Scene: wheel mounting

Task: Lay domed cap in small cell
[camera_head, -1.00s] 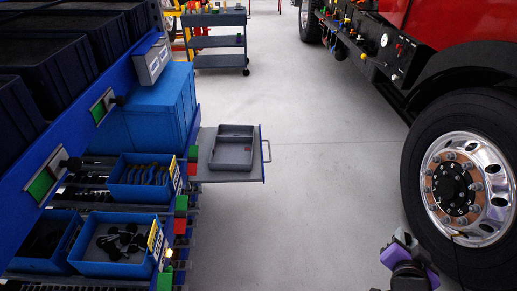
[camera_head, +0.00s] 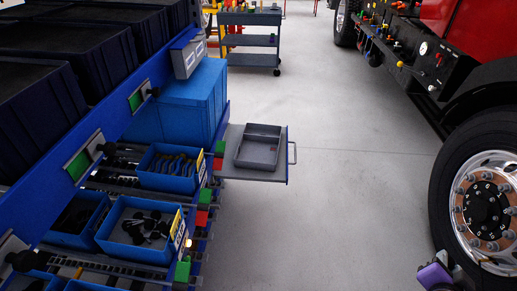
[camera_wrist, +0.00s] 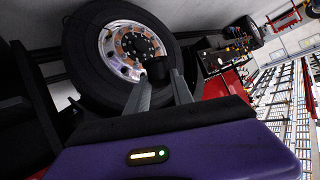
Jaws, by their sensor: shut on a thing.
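My gripper (camera_wrist: 160,82) is shut on a small dark cap (camera_wrist: 157,68) between its fingertips in the wrist view. The cap is dark and its dome is hard to make out. In the head view only a purple and grey part of my arm's end shows at the bottom right, and the cap is not visible there. A grey tray (camera_head: 241,160) sits on a pulled-out shelf (camera_head: 232,175) at the centre left, well apart from my gripper.
A blue rack on the left holds blue bins (camera_head: 140,252) of dark parts. The shelf has a handle (camera_head: 292,152) jutting right. A truck wheel (camera_head: 485,205) stands at the right, a grey cart (camera_head: 250,40) at the back. The floor between is clear.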

